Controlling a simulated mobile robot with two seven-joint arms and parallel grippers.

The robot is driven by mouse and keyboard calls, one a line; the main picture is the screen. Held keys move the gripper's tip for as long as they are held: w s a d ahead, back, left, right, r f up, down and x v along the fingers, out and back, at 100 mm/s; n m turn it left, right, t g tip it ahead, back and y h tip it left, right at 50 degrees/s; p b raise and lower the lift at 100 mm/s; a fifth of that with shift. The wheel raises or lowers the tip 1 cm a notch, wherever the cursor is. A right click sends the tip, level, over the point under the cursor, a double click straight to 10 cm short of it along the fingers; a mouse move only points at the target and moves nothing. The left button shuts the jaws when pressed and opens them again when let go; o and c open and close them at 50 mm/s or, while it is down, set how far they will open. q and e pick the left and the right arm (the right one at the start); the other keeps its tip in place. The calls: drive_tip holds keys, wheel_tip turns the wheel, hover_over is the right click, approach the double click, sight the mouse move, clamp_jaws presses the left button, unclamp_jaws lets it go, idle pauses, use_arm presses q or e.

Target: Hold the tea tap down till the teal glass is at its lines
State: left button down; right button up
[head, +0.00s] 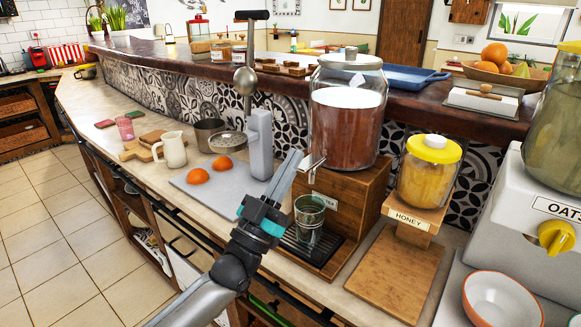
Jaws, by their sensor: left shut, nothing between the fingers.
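The tea dispenser is a large glass jar (346,125) of red-brown liquid with a pale top layer, on a wooden stand (372,200). Its metal tap (316,168) sticks out at the front left. The teal glass (309,218) stands upright on the dark slotted drip tray (303,246) below the tap. Its lines and any fill level are too small to tell. My left gripper (293,160) is shut and empty, its tips pointing up just left of the tap. I cannot tell whether they touch it. My right gripper is not in view.
A grey press (260,145) stands close on the left, with orange halves (198,176) on its board. A honey jar (431,170) on a wooden stand and an oats dispenser (520,220) stand to the right, with an orange-rimmed bowl (502,301) in front.

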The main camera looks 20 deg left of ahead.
use_arm(q)
drive_tip(key=b+v, duration=0.1)
drive_tip(key=v, duration=0.9)
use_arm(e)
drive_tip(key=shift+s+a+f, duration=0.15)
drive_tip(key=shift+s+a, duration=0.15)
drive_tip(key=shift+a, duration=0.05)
use_arm(q)
drive_tip(key=shift+s+r, duration=0.1)
drive_tip(key=shift+r, duration=0.05)
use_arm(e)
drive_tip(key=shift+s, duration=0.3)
use_arm(q)
drive_tip(key=shift+s+a+r+g+y+p, duration=0.1)
drive_tip(key=shift+r+g+y+p, duration=0.15)
drive_tip(key=shift+r+g+p, duration=1.25)
drive_tip(key=shift+d+r+t+y+p, duration=0.15)
drive_tip(key=shift+r+p, duration=0.3)
drive_tip(key=shift+p, duration=2.2)
drive_tip(key=shift+s+a+r+g+y+p, duration=0.25)
drive_tip(key=shift+r+g+p, duration=0.6)
drive_tip(key=shift+p, duration=1.25)
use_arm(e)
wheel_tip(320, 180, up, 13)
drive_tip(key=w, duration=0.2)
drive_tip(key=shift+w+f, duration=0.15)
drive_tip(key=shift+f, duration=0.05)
